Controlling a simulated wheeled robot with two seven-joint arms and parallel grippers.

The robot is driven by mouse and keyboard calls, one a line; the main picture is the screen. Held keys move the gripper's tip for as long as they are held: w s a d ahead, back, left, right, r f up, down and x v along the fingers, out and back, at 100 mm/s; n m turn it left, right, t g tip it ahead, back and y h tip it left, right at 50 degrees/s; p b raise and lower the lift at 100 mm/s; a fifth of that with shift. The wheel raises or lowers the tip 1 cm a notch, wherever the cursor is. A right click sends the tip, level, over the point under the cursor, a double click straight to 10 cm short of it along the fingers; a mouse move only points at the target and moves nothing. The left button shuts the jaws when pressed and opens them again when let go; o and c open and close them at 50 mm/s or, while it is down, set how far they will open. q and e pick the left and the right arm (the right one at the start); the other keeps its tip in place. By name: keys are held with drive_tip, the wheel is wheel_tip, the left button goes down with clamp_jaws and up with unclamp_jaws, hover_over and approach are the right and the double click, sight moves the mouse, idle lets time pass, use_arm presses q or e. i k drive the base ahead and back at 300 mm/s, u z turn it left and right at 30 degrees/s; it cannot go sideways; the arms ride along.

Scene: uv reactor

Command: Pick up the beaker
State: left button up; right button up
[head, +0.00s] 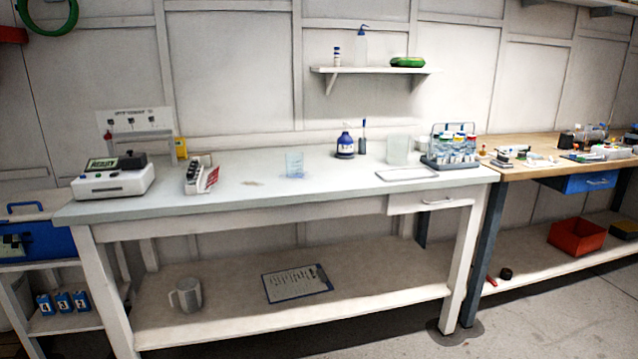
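A small clear beaker (295,165) with a bluish tint stands upright on the white workbench (330,195), near the middle of its top. A larger frosted, see-through container (398,149) stands further right at the back of the bench; I cannot tell whether it is also a beaker. Neither of my grippers shows in the head view.
A white device (113,182) sits at the bench's left end, with a small rack (200,175) beside it. A blue bottle (345,147), a white tray (407,174) and a bottle carrier (452,150) stand to the right. The bench's front middle is clear.

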sight(294, 160)
drive_tip(key=i, duration=1.45)
drive_tip(key=z, duration=1.1)
drive_tip(key=i, duration=0.7)
drive_tip(key=u, duration=2.35)
